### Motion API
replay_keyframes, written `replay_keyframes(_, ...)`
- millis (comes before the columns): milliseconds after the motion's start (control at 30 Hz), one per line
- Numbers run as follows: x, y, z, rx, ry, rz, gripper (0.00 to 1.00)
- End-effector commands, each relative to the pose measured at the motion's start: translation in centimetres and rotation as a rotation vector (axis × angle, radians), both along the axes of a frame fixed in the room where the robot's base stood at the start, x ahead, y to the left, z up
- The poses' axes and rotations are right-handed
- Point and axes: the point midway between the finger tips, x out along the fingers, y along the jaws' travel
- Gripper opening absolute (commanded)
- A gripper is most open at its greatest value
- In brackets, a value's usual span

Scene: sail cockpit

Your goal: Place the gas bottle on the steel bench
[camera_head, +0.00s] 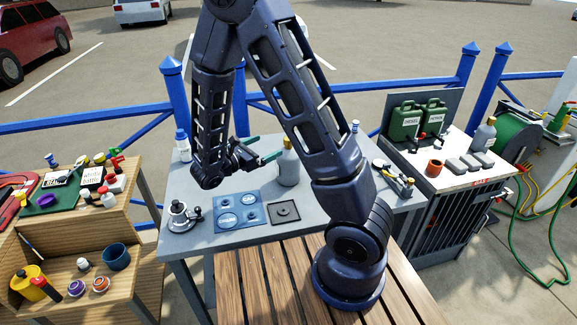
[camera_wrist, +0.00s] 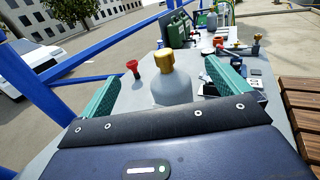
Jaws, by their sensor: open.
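A grey gas bottle with a brass-coloured valve (camera_head: 288,168) stands upright on the grey metal-looking bench (camera_head: 330,200) in the middle. In the wrist view the bottle (camera_wrist: 172,88) is between and ahead of my two teal fingers. My gripper (camera_head: 270,145) is open and empty, just left of the bottle's upper part in the head view. I cannot tell whether a finger touches it. The bottle's lower part is hidden in the wrist view. A similar grey bottle (camera_head: 483,136) stands on the caged cabinet at right. Which surface is the steel bench is not certain.
Green cans (camera_head: 405,121) stand on the cabinet (camera_head: 452,178). A cluttered wooden shelf (camera_head: 130,222) is at left. Blue railings (camera_head: 174,95) run behind.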

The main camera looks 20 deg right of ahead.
Motion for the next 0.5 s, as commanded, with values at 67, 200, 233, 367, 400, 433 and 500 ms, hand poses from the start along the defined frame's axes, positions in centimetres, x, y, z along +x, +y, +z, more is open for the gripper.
replay_keyframes(67, 0.0, 0.0, -2.5, -0.005, 0.006, 0.0, 1.0)
replay_keyframes(200, 0.0, 0.0, -6.0, -0.005, 0.005, 0.0, 1.0)
replay_keyframes(233, 0.0, 0.0, -6.6, -0.003, 0.004, 0.0, 1.0)
replay_keyframes(367, 0.0, 0.0, -8.4, -0.002, 0.002, 0.0, 1.0)
replay_keyframes(400, 0.0, 0.0, -8.7, -0.002, 0.001, 0.0, 1.0)
replay_keyframes(433, 0.0, 0.0, -8.9, -0.002, 0.001, 0.0, 1.0)
replay_keyframes(500, 0.1, -0.3, -9.2, 0.0, 0.0, -0.001, 1.0)
